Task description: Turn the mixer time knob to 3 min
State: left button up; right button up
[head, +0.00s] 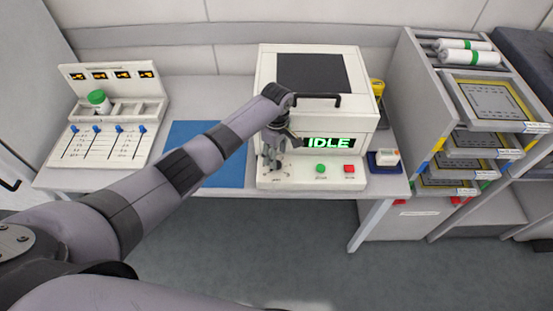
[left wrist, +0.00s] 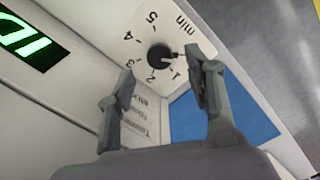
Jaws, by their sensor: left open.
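The mixer (head: 311,115) is a white box with a dark top panel, a black handle and a green IDLE display (head: 329,142). In the left wrist view its black time knob (left wrist: 159,57) sits on a white panel marked 1 to 5 and min. Its pointer appears to be on the side of the 1, partly close to a finger. My left gripper (head: 272,160) is over the left of the mixer's front panel and hides the knob in the head view. In the left wrist view the gripper (left wrist: 163,95) is open, its fingers on either side of the knob's near side, with nothing between them.
A green button (head: 320,168) and a red button (head: 349,169) are right of my gripper. A blue mat (head: 206,150) lies left of the mixer. A white slider panel (head: 105,145) stands further left. A rack with trays (head: 493,100) stands right.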

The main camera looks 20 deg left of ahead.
pick_arm(q)
jog(key=shift+f, duration=2.05)
jog(key=shift+c, duration=0.3)
grip_shut()
